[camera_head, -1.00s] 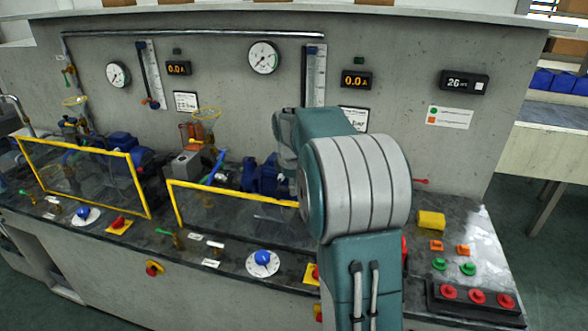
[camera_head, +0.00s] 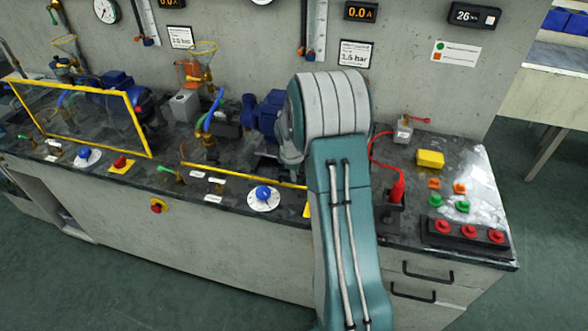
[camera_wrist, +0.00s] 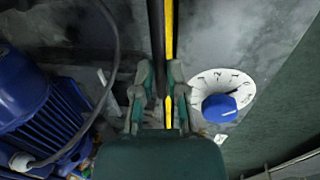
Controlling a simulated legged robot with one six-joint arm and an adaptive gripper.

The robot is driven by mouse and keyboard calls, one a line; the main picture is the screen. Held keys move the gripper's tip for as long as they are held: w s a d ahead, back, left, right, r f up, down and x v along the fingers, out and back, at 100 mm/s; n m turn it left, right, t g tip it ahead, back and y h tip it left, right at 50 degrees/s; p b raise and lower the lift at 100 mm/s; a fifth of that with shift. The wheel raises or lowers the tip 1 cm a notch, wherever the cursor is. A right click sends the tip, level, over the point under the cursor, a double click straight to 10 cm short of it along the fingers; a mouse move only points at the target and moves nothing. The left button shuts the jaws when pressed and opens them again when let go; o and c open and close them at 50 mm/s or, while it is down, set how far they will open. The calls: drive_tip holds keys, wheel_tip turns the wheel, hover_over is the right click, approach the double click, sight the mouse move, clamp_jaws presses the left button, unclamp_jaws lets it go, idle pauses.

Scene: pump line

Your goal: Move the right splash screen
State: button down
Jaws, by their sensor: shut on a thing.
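The right splash screen (camera_head: 240,174) shows in the head view as a low yellow bar along the bench front, left of my arm. Its clear pane is hard to make out, and its right end is hidden behind my arm. In the wrist view the screen's yellow and black edge (camera_wrist: 169,30) runs upward between my fingers. My gripper (camera_wrist: 160,78) is shut on that edge. My arm hides the gripper in the head view.
The left splash screen (camera_head: 129,111) stands upright at the left. A blue pump motor (camera_wrist: 42,115) and a blue-knobbed dial (camera_wrist: 220,105) flank my gripper. A red plug with a cable (camera_head: 397,190) stands right of my arm. A button box (camera_head: 465,233) lies farther right.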

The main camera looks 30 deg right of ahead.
drive_tip(key=shift+s+f, duration=0.15)
drive_tip(key=shift+f, duration=0.1)
drive_tip(key=c, duration=0.7)
unclamp_jaws()
drive_tip(key=shift+f, duration=0.1)
drive_tip(key=shift+d, duration=0.1)
drive_tip(key=shift+r, duration=0.35)
drive_tip(key=shift+w+v, duration=0.1)
drive_tip(key=shift+v, duration=2.75)
drive_tip(key=shift+w+v, duration=0.15)
drive_tip(key=shift+v, duration=2.7)
